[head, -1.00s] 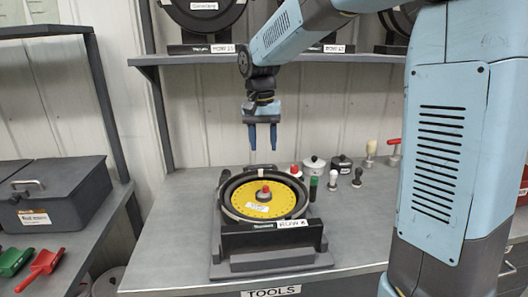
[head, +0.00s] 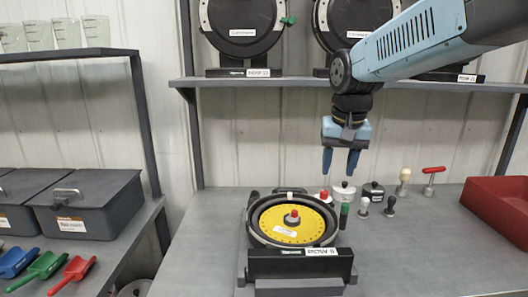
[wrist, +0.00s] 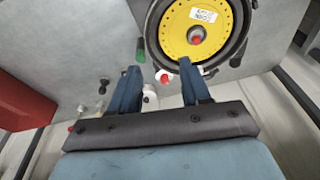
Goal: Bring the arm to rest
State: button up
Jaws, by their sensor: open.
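My gripper (head: 341,163) is open and empty, its two blue fingers pointing down above the back of the bench in the head view. In the wrist view my gripper (wrist: 160,82) shows its fingers apart with nothing between them being held. The seed meter, with its yellow disc (head: 291,220) and red-topped hub, sits in a black stand on the bench, below and to the left of my gripper. The yellow disc also shows in the wrist view (wrist: 184,44), beyond the fingertips.
Small pots and tools (head: 344,193) stand on the bench behind the meter. A shelf (head: 300,84) with round black units runs above. A red tray (head: 500,207) is at the right; grey bins (head: 100,205) and coloured scoops (head: 72,273) are at the left. The bench's front right is clear.

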jog(key=s+d+f+t, duration=0.1)
jog(key=s+d, duration=0.2)
jog(key=s, duration=0.4)
jog(key=s+d+n+t, duration=0.1)
jog(key=s+d+t, duration=0.1)
jog(key=s, duration=0.4)
jog(key=shift+s+d+f, duration=0.4)
jog(key=shift+d, duration=0.3)
